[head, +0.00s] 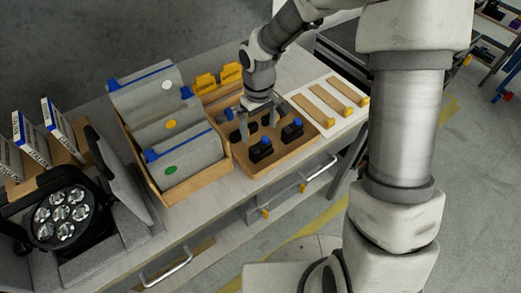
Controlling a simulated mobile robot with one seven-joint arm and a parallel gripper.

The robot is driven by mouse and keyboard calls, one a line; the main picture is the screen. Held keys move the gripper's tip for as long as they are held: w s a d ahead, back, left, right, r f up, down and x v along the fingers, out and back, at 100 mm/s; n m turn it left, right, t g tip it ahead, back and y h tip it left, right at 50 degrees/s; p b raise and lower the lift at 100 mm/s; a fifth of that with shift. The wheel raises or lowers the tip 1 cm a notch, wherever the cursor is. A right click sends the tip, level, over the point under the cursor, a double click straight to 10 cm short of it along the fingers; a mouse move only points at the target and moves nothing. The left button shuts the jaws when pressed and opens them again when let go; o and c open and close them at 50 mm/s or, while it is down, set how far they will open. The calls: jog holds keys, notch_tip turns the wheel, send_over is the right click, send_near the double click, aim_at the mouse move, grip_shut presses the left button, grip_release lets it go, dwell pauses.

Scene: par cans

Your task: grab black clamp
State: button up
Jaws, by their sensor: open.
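Several black clamps with blue parts sit in a shallow wooden tray (243,163) on the bench. One black clamp (260,151) is at the tray's front and another black clamp (292,131) is at its right. More dark shapes lie behind them, partly hidden by my gripper. My gripper (258,127) points down over the back half of the tray, with its fingers apart. The fingers reach down close to the dark shapes at the back. I cannot tell whether a clamp stands between them or whether they touch one.
A wooden box (208,179) of grey pouches stands left of the tray. Yellow clips (217,78) are behind it. A white board (322,107) with wooden strips lies to the right. A multi-lens lamp (65,213) is in a case at far left.

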aim_at(261, 145)
jog(key=shift+d+f, duration=0.2)
jog(key=shift+f, duration=3.25)
jog(key=c, duration=1.3)
